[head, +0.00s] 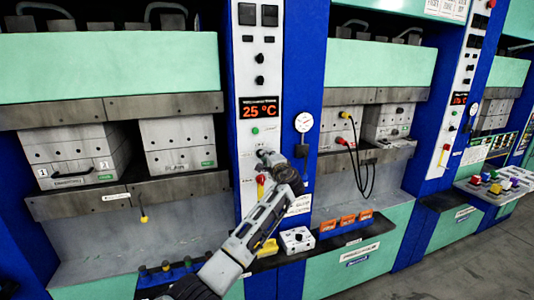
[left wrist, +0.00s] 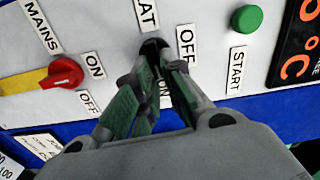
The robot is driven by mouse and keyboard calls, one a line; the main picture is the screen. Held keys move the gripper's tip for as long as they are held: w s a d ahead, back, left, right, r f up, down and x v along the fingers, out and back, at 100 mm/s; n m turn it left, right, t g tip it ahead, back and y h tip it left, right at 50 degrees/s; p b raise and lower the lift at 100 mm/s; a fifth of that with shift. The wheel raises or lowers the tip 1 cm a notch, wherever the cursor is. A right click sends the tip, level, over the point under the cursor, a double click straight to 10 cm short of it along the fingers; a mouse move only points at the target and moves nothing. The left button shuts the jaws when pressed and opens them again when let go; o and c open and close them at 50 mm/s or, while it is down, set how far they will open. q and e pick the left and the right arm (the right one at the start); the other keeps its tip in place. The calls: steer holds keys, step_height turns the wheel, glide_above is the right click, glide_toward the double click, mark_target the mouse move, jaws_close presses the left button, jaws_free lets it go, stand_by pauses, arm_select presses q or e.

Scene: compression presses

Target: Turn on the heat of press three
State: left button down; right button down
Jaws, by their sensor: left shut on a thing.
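The white control panel (head: 243,75) in the head view carries a display (head: 260,109) reading 25 °C. My left gripper (head: 267,157) is at this panel, below the display and the green button (head: 255,130). In the left wrist view my left gripper (left wrist: 160,55) is shut on a small black knob (left wrist: 153,46), which its fingers mostly hide. A partly covered label ending in "AT" is above the knob, with OFF and ON labels beside it. The knob's exact angle cannot be told. My right gripper is not in view.
The red MAINS switch (left wrist: 62,74) is left of the knob in the left wrist view; the green START button (left wrist: 246,18) is right. In the head view, a gauge (head: 304,122) and hanging black cables (head: 358,165) are right of the panel. A white box (head: 297,240) stands below.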

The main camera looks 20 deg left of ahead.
arm_select(q)
steer(key=shift+f+m, duration=0.1)
steer(key=shift+m, duration=0.5)
steer(key=c, duration=1.5)
jaws_free()
steer(key=shift+d, duration=0.1)
steer(key=shift+s, duration=0.15)
steer(key=shift+v, duration=5.85)
steer(key=shift+d, duration=0.15)
